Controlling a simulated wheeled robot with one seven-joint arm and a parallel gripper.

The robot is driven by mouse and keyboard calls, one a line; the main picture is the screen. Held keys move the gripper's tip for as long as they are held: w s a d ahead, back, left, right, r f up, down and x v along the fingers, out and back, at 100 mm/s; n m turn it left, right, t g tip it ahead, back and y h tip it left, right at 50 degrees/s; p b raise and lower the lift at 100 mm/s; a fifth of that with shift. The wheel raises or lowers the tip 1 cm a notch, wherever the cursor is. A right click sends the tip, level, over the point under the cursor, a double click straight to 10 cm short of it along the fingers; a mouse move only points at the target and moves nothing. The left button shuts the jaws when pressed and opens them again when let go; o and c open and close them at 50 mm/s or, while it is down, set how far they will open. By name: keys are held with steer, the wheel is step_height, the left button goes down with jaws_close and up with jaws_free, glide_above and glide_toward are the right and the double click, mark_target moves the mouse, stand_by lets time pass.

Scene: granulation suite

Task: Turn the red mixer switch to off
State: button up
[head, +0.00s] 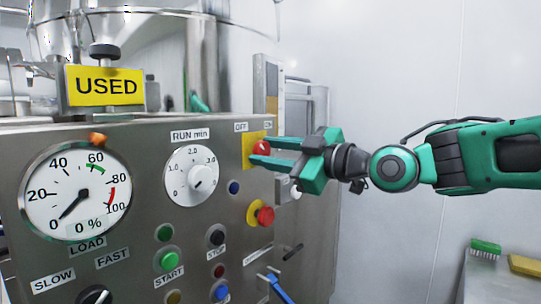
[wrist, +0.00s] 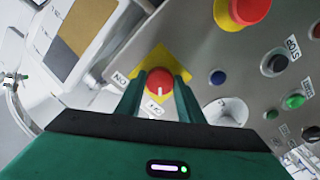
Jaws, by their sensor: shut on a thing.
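The red mixer switch (head: 261,147) is a round knob on a yellow plate (head: 248,150) at the upper right of the steel panel. In the wrist view the red knob (wrist: 159,79) sits between my two fingers, and its white pointer line points toward the OFF label (wrist: 155,107). The ON label (wrist: 119,78) is to its left there. My gripper (head: 266,152) reaches in from the right and is shut on the knob. The fingers cover part of the knob's sides.
A red emergency button (head: 266,215) on a yellow base sits below the switch. Near it are a blue button (head: 234,187), the RUN dial (head: 191,176) and several other buttons. A yellow USED sign (head: 105,86) stands on top.

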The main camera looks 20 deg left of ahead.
steer(key=shift+w+d+f, duration=0.15)
steer(key=shift+w+f, duration=0.1)
steer(key=o, duration=0.9)
steer(key=shift+o, duration=0.8)
steer(key=shift+s+r, duration=0.15)
steer(key=v, duration=1)
steer(key=shift+d, duration=0.3)
